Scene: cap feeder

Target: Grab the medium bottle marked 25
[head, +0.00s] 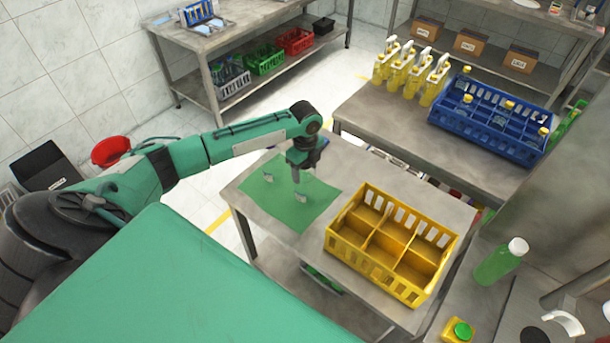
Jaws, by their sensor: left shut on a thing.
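Two small pale bottle-like things are at the green mat (283,213) on the steel table. My left gripper (297,187) points down over the mat and is shut on the one on the right, a small pale bottle (301,198). Its upper part is hidden by the fingers, and I cannot tell whether it touches the mat. The other small pale bottle (269,178) stands apart, to the left of the gripper. Both are too small for me to read any marking. My right gripper is not in view.
A yellow divided crate (328,240), looking empty, stands right of the mat. A blue crate (432,118) with yellow-capped bottles and several yellow spray bottles (399,72) stand on the table behind. A green bottle (497,264) with a white cap stands at the right.

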